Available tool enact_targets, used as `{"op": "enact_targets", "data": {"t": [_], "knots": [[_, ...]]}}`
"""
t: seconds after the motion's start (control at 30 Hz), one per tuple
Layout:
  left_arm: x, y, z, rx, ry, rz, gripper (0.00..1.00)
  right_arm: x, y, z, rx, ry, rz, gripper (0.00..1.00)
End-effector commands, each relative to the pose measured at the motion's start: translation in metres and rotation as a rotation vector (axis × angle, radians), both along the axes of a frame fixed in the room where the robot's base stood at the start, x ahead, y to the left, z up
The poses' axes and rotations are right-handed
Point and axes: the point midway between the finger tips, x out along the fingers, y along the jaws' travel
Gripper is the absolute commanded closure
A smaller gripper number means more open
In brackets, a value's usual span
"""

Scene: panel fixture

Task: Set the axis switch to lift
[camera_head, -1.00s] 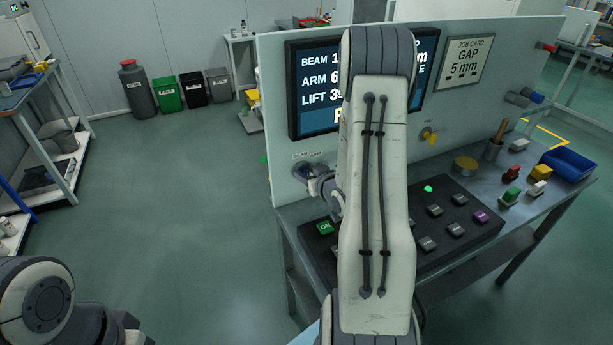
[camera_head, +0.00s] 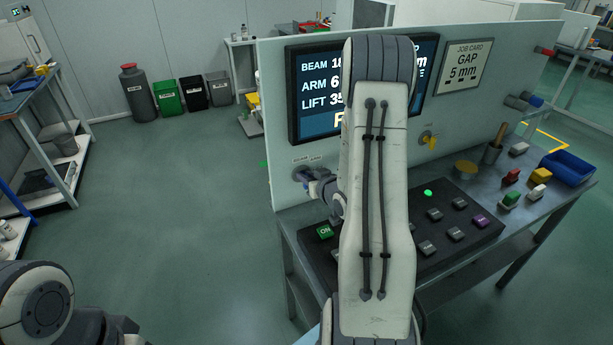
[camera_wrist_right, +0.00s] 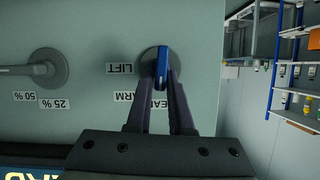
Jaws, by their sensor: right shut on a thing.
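The axis switch is a blue lever knob (camera_wrist_right: 161,62) on a round grey plate on the upright panel. It stands about upright in the right wrist view, where the labels appear upside down. The LIFT label (camera_wrist_right: 120,69) is left of the knob; the ARM label (camera_wrist_right: 124,97) is below left, with the BEAM text partly hidden by a finger. My right gripper (camera_wrist_right: 162,80) is shut on the knob, one finger on each side. In the head view the switch plate (camera_head: 304,174) shows at the panel's lower left, my right gripper (camera_head: 316,188) against it.
My right arm hides part of the display (camera_head: 313,125) and the button console (camera_head: 432,248). A second rotary switch (camera_wrist_right: 46,68) with percent labels is left in the wrist view. A yellow knob (camera_head: 429,141) and job card (camera_head: 463,67) are farther right. Floor left of the bench is clear.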

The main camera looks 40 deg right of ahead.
Motion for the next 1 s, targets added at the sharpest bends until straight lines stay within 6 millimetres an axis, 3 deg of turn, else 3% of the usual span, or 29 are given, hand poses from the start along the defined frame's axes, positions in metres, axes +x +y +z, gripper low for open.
{"op": "enact_targets", "data": {"t": [1.0], "knots": [[0.0,0.0,0.036,0.0,0.0,0.0,1.0,-0.004,-0.014,-0.009,0.89,-0.212,-0.003,1.0]]}}
